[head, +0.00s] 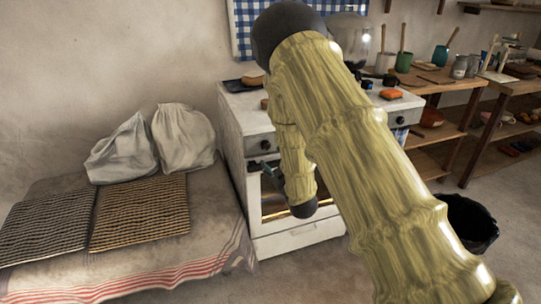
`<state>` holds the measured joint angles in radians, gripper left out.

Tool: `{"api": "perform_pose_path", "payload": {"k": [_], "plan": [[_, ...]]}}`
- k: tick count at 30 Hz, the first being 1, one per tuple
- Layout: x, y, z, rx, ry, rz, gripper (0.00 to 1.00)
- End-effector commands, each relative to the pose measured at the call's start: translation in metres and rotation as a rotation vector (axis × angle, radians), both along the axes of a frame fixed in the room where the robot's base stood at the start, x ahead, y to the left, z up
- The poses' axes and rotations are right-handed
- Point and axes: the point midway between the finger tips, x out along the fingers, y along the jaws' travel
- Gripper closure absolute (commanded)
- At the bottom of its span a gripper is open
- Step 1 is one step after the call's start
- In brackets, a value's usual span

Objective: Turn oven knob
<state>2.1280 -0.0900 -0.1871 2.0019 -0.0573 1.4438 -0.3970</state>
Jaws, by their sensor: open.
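The white oven (290,240) stands against the back wall, its front partly covered by my arm. One dark oven knob (265,146) shows on the front panel to the left of my arm. Another knob (400,132) shows at the right end of the panel. Any knobs between them are hidden. My gripper (267,172) shows only in small part, left of my forearm and just below the left knob in the picture. It is open, with nothing seen in it. I cannot tell how far it is from the knob or the oven front.
A low bench (205,235) with two woven mats and two pale sacks (183,136) stands left of the oven. A black bucket (468,225) is on the floor at right. Wooden shelves (440,140) with pots stand behind it. An orange item (391,94) lies on the stovetop.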

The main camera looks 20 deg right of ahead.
Motion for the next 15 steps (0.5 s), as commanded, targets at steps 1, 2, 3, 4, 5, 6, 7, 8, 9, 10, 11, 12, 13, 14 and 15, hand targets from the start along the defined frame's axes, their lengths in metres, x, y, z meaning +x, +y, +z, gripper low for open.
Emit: {"api": "perform_pose_path", "payload": {"k": [1,2,3,4,5,6,7,8,9,10,11,12,13,14,15], "plan": [[-0.007,0.0,0.0,0.0,0.0,0.0,0.44],[-0.01,0.0,0.0,0.0,0.0,0.0,0.44],[-0.014,-0.001,0.0,0.0,0.001,-0.001,0.44],[-0.017,-0.001,0.0,0.0,0.001,-0.001,0.44],[-0.019,-0.001,0.0,0.0,0.0,0.0,0.44],[-0.021,-0.001,0.001,0.0,-0.001,0.0,0.44],[-0.022,-0.001,0.001,0.0,-0.001,0.0,0.44],[-0.023,-0.001,0.001,0.0,-0.001,0.0,0.44],[-0.024,-0.001,0.001,0.0,-0.001,0.0,0.44],[-0.025,-0.001,0.001,0.0,-0.001,0.0,0.44],[-0.025,-0.001,0.001,0.0,-0.001,0.0,0.44],[-0.025,-0.001,0.001,0.0,-0.001,0.0,0.44],[-0.025,-0.001,0.001,0.0,-0.001,0.0,0.44],[-0.025,-0.001,0.001,0.0,-0.001,0.0,0.44],[-0.025,-0.001,0.0,0.0,-0.001,0.0,0.44]]}}
